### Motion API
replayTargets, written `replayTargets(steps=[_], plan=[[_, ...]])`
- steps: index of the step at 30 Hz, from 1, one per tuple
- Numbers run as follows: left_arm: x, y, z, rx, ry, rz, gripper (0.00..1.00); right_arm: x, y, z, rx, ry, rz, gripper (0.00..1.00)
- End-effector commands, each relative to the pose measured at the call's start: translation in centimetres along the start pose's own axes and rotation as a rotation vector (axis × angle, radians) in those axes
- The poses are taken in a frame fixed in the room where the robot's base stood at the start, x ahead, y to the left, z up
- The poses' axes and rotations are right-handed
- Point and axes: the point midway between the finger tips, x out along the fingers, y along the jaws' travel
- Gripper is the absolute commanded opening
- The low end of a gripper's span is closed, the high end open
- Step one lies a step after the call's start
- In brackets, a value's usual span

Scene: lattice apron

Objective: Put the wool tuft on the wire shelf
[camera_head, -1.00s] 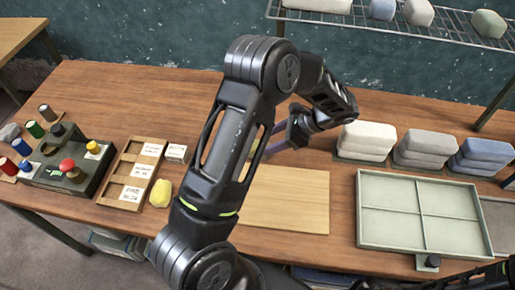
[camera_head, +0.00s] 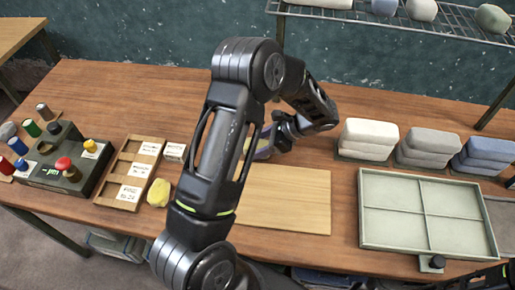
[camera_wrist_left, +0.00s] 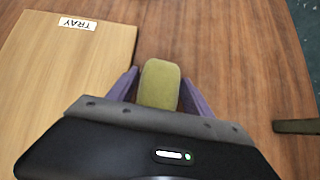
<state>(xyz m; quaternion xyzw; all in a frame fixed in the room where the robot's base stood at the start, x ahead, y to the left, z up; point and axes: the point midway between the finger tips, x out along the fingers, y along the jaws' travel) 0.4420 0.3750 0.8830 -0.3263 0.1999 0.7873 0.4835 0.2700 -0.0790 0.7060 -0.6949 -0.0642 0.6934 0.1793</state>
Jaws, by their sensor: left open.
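An olive-yellow rounded block, apparently the wool tuft (camera_wrist_left: 159,84), lies on the wooden table beside the light board. In the wrist view it sits between the two purple fingers of my left gripper (camera_wrist_left: 160,92), which is open around it. In the head view my left arm hides most of the tuft (camera_head: 249,144), and the left gripper (camera_head: 262,148) is low over the table there. The wire shelf (camera_head: 400,20) is at the top right, cut by the picture edge, with several rounded pieces on it. My right gripper does not show.
A light wooden board (camera_head: 285,200) lies in front of the gripper. A divided green tray (camera_head: 420,245) and white, grey and blue stacks (camera_head: 368,135) are at the right. A yellow lump (camera_head: 158,193) lies by the compartment rack (camera_head: 120,180) at the left. The back table is clear.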

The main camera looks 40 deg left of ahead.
Motion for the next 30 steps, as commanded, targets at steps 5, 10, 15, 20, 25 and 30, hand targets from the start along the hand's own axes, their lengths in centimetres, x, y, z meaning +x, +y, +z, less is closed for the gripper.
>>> replayTargets(steps=[5,10,15,20,25,30], plan=[[-0.05,-0.01,0.03,0.000,0.000,0.000,0.59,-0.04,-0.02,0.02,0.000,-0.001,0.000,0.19],[-0.06,-0.01,0.02,0.000,0.000,0.000,0.59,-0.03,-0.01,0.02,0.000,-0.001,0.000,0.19],[-0.06,0.00,0.02,0.000,0.000,0.000,0.55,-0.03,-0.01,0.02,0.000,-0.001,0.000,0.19],[-0.06,0.00,0.02,0.000,0.000,0.000,0.42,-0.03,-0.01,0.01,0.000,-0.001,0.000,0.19],[-0.05,0.00,0.02,0.000,0.000,0.000,0.28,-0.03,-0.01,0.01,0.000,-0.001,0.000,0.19],[-0.06,0.00,0.02,0.000,0.000,0.000,0.14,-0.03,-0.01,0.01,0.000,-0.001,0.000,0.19]])
